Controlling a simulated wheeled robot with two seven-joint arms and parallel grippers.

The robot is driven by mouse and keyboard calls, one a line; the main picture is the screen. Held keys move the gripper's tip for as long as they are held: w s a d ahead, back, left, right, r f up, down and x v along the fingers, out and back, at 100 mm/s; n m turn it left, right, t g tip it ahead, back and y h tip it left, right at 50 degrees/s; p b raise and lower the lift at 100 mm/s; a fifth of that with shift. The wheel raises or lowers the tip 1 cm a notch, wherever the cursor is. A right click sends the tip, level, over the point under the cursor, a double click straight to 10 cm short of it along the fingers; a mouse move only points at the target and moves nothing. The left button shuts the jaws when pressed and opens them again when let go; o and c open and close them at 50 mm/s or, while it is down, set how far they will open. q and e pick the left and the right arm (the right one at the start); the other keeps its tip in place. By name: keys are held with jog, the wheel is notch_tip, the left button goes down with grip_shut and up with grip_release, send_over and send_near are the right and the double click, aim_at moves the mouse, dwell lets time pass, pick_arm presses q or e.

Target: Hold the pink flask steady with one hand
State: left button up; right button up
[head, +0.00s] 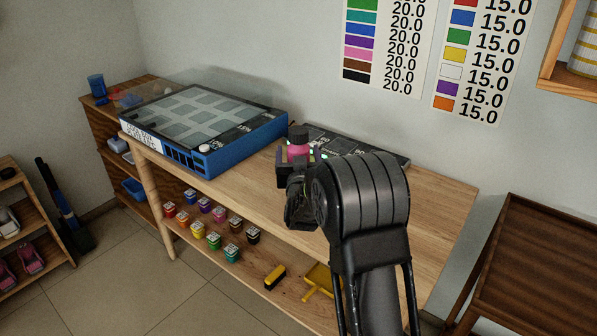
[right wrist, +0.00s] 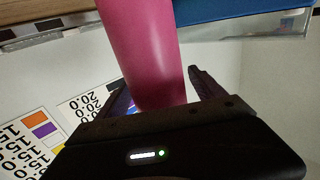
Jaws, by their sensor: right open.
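The pink flask (head: 299,150) with a black cap stands at the wooden table, its lower part hidden behind my right gripper (head: 297,172) in the head view. In the right wrist view the pink flask (right wrist: 145,45) rises between the two dark fingers of my right gripper (right wrist: 160,85). The fingers are open, one on each side of it. I cannot tell whether either finger touches it. My left gripper is in neither view.
A blue glass-topped case (head: 205,130) sits left of the flask, and a dark flat panel (head: 358,145) lies behind it. The table (head: 440,200) is bare at right. Several small paint jars (head: 213,241) stand on the shelf below. A brown rack (head: 540,245) is at far right.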

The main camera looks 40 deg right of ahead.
jog(key=shift+c, duration=0.3)
grip_shut()
dwell(0.5)
